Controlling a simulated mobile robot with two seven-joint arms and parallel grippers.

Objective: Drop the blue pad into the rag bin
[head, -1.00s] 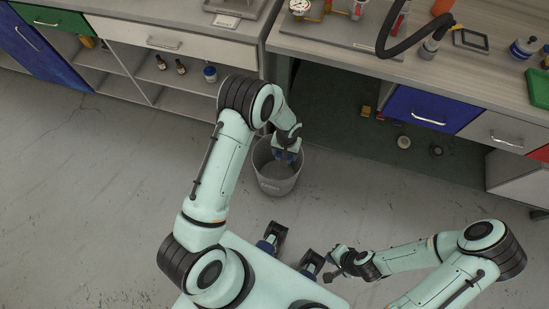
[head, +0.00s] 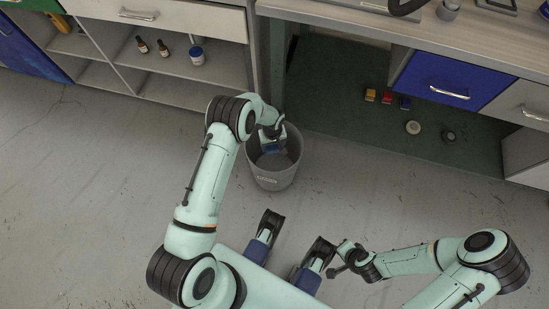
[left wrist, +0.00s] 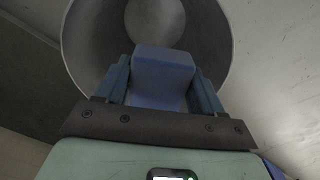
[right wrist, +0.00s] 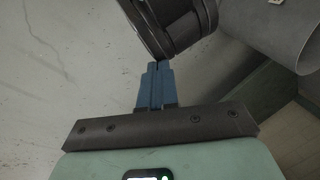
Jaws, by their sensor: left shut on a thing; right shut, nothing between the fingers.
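The rag bin (head: 273,182) is a grey open bucket on the floor, near the middle of the head view. My left gripper (head: 271,146) is over its mouth, pointing down. In the left wrist view, the blue pad (left wrist: 163,78), a block-like piece, is held between the two fingers, with the bin's round inner wall (left wrist: 88,40) around and beyond it. I cannot tell how far the pad is below the rim. My right gripper (right wrist: 155,86) is shut and empty; in the head view it is low, right of centre. The bin's side shows in the right wrist view (right wrist: 265,30).
A workbench with a blue drawer (head: 455,80) stands behind and right of the bin. Small yellow (head: 370,95), red (head: 386,98) and blue (head: 405,103) blocks lie beneath it. A shelf cabinet (head: 190,92) with bottles is behind left. Floor left of my left arm is clear.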

